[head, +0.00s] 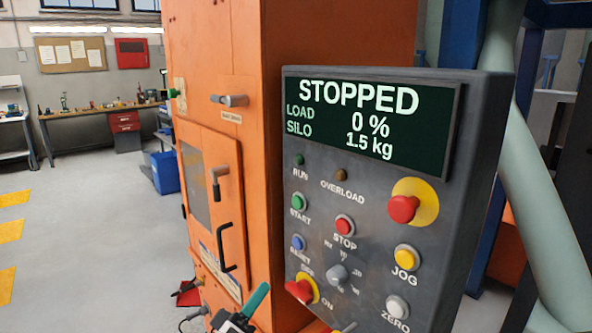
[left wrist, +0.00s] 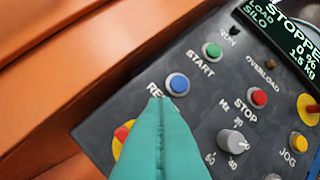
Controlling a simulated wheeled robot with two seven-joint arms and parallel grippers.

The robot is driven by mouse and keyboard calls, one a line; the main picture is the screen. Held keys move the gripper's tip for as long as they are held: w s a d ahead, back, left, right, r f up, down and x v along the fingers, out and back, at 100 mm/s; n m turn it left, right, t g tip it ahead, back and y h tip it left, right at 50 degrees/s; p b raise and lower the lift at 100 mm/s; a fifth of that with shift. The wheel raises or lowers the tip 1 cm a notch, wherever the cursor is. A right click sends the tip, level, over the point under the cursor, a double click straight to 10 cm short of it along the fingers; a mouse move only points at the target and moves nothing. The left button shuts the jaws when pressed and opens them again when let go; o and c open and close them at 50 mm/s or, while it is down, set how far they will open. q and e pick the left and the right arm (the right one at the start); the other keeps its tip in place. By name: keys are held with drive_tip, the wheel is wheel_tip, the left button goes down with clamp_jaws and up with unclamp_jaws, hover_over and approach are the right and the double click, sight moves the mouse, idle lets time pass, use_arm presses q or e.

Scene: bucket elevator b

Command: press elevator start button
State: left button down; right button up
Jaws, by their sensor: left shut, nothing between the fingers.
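The green START button (head: 299,201) is on the left side of the dark grey control panel (head: 385,265), below the RUN lamp. It also shows in the left wrist view (left wrist: 212,51), uncovered, above the blue RESET button (left wrist: 177,85). The panel display (head: 372,120) reads STOPPED, load 0 %, silo 1.5 kg. My left gripper (head: 260,292) is at the bottom of the head view, below and left of the panel's buttons. In the left wrist view its teal fingers (left wrist: 160,106) are shut and empty, with the tips just below the RESET button in the picture. My right gripper is not in view.
The red STOP button (head: 344,225), selector knob (head: 338,275) and red emergency stop (head: 404,208) share the panel. A red switch on yellow (head: 301,290) sits at its lower left. The orange elevator housing (head: 290,40) stands behind. Open floor (head: 90,230) lies left.

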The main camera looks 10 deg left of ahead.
sight(298, 202)
use_arm(q)
wheel_tip(298, 202, up, 16)
drive_tip(key=s+a+n+t+h+p, duration=0.1)
drive_tip(key=a+t+h+p, duration=0.1)
drive_tip(key=t+h+p, duration=0.1)
drive_tip(key=shift+s+f+p, duration=0.15)
drive_tip(key=shift+f+p, duration=0.05)
drive_tip(key=shift+p, duration=0.2)
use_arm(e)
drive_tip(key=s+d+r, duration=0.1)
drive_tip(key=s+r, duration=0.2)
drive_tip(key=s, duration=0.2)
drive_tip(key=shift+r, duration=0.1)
use_arm(q)
drive_tip(key=w+d+b, duration=0.2)
drive_tip(key=w+d, duration=0.3)
drive_tip(key=w, duration=0.2)
drive_tip(key=shift+d, duration=0.2)
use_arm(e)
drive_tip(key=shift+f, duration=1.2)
use_arm(q)
drive_tip(key=shift+b, duration=0.3)
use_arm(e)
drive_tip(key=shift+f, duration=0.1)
use_arm(q)
drive_tip(key=shift+w+d, duration=0.25)
drive_tip(key=shift+w, duration=0.1)
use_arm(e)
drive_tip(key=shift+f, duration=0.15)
